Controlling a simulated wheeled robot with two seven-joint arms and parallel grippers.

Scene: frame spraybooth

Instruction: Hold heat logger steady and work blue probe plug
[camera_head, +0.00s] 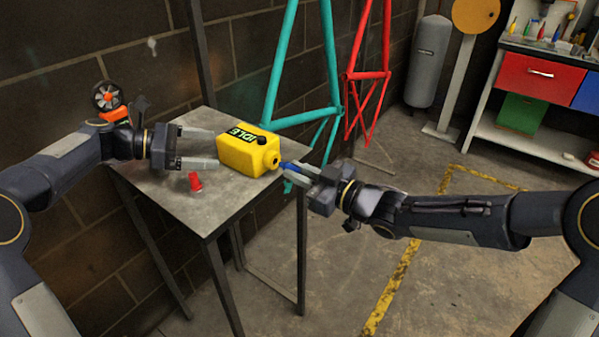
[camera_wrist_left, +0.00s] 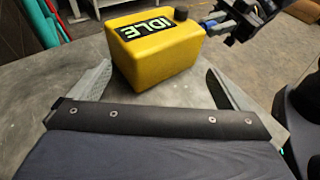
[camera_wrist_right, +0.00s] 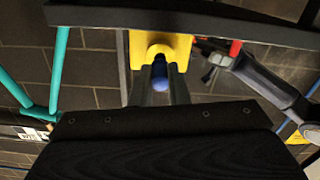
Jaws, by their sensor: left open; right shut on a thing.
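The yellow heat logger (camera_head: 243,157) sits on the grey table, its label reading IDLE, with a black knob on top. It also shows in the left wrist view (camera_wrist_left: 150,57). My left gripper (camera_head: 212,149) is open, its fingers pointing at the logger's left end and apart from it. My right gripper (camera_head: 290,171) is shut on the blue probe plug (camera_head: 288,166) at the logger's right end. In the right wrist view the blue plug (camera_wrist_right: 159,76) lies between the fingers, in line with the logger's round socket (camera_wrist_right: 160,52). I cannot tell how deep the plug sits.
A red cup-like piece (camera_head: 195,182) stands on the table (camera_head: 215,206) near its front edge. A small fan-like device (camera_head: 108,99) is at the back left. Teal (camera_head: 333,60) and red (camera_head: 366,75) frames stand behind the table. Open floor lies to the right.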

